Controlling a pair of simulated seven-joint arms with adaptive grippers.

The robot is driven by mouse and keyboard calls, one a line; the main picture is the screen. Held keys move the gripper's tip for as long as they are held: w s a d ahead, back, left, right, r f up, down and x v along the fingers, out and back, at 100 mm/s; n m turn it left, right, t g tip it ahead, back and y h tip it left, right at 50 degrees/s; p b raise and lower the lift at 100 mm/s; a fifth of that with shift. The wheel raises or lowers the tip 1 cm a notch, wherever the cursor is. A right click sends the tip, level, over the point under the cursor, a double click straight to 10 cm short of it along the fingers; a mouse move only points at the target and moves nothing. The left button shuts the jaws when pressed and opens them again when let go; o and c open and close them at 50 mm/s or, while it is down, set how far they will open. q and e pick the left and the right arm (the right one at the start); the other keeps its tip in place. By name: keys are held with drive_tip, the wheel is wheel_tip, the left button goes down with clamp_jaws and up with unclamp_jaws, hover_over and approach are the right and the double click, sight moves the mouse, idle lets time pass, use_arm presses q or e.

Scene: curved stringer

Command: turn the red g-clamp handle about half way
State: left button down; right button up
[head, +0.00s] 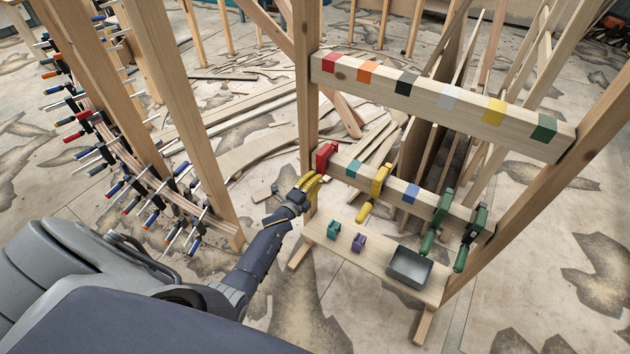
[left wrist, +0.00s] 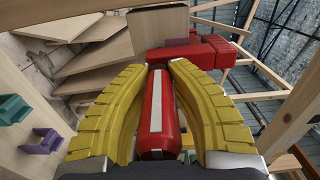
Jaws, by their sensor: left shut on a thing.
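The red g-clamp (head: 325,156) sits on the left end of the middle wooden rail (head: 400,190). In the left wrist view its red frame (left wrist: 190,55) is at the upper middle. Its red handle (left wrist: 159,120), with a white stripe, points toward the camera. My left gripper (head: 314,180) has yellow ribbed fingers. In the left wrist view the left gripper (left wrist: 161,75) is shut around the handle, one finger on each side. In the head view the fingers hide most of the handle. My right gripper is not in view.
A yellow clamp (head: 376,185) and green clamps (head: 438,220) hang farther right on the rail. The shelf (head: 375,262) below holds teal (head: 333,230) and purple (head: 359,242) pieces and a grey tray (head: 410,266). A wooden post (head: 306,100) stands just left of the red clamp.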

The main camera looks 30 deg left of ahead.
use_arm(q)
drive_tip(key=c, duration=1.1)
unclamp_jaws()
drive_tip(key=shift+c, duration=0.2)
drive_tip(key=s, duration=1.2)
drive_tip(key=shift+a, duration=0.4)
drive_tip(key=shift+s, duration=0.1)
drive_tip(key=s, duration=0.6)
drive_tip(key=shift+s+a, duration=0.25)
drive_tip(key=shift+s, duration=0.1)
